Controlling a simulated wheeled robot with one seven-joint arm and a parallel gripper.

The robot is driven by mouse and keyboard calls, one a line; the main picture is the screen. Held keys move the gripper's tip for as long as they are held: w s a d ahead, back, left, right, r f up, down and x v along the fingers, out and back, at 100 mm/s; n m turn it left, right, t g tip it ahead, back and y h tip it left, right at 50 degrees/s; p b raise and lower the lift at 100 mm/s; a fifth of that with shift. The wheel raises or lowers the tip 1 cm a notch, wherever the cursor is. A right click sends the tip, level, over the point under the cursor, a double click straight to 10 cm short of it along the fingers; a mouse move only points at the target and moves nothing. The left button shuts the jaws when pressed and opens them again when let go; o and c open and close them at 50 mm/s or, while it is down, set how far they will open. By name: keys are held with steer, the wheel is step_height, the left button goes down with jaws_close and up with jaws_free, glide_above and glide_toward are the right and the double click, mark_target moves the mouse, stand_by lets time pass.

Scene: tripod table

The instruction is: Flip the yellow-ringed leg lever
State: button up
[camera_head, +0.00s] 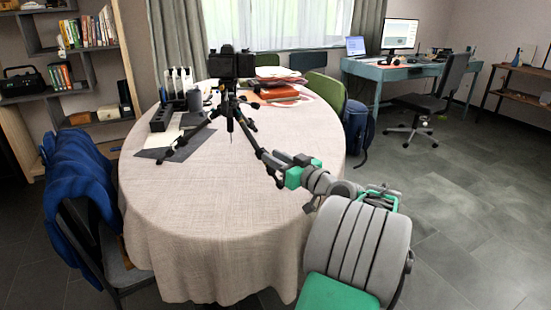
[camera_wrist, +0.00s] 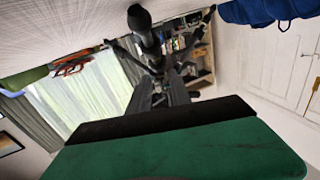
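A black tripod (camera_head: 231,108) with a black camera (camera_head: 231,64) on top stands spread-legged on the round, cloth-covered table (camera_head: 230,215). One of its legs runs down toward the front right, and the end of that leg shows close up in the wrist view (camera_wrist: 139,18). My gripper (camera_head: 268,157) reaches in from the right at this leg's lower part. In the wrist view its two dark fingers (camera_wrist: 160,88) point at the leg with a narrow gap between them. I cannot tell whether they touch it. The yellow ring and its lever cannot be made out.
Left of the tripod are a black organiser (camera_head: 164,118) and dark sheets (camera_head: 178,147). Behind it lie red-orange folders (camera_head: 277,92). A chair with a blue jacket (camera_head: 80,195) stands at the left. The table's front is clear.

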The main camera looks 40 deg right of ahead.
jaws_close()
